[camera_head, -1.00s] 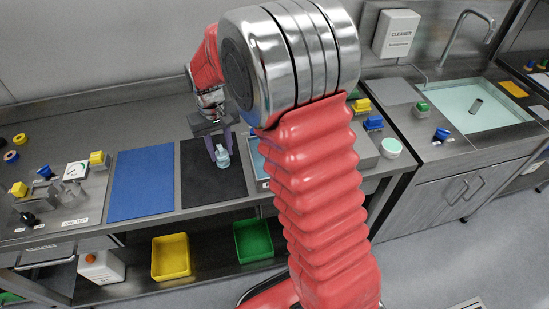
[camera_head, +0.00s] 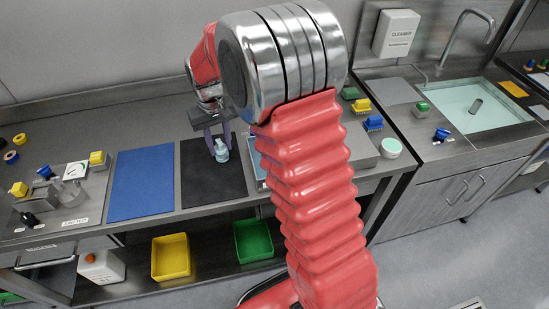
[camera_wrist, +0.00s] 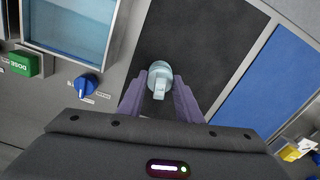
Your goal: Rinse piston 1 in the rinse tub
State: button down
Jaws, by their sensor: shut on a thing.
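My gripper (camera_head: 217,140) is over the black mat, its purple fingers shut on a small pale-blue, bottle-like part (camera_head: 221,150). In the wrist view the part (camera_wrist: 159,80) sits between the fingertips (camera_wrist: 160,92) above the mat. I cannot tell whether it touches the mat. The rinse tub (camera_head: 519,117) is the water-filled sink at the right, far from my gripper.
The black mat (camera_head: 215,187) and blue mat (camera_head: 142,185) are mostly clear. Between my gripper and the tub are a blue tray, a round green-topped pot (camera_head: 391,148) and blue and yellow blocks. A curved tap (camera_head: 466,35) rises behind the tub. My red arm blocks part of the bench.

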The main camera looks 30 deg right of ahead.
dwell(0.4)
jog(key=shift+s+a, duration=0.25)
jog(key=shift+s, duration=0.9)
jog(key=shift+s+d, duration=0.15)
jog(key=shift+d, duration=0.05)
jog(key=shift+s+d, duration=0.35)
jog(key=shift+d, duration=0.25)
jog(key=shift+s+d, duration=0.2)
jog(key=shift+d, duration=0.1)
jog(key=shift+s+d, duration=0.4)
jog(key=shift+d, duration=0.2)
jog(key=shift+s+d, duration=0.15)
jog(key=shift+d, duration=0.15)
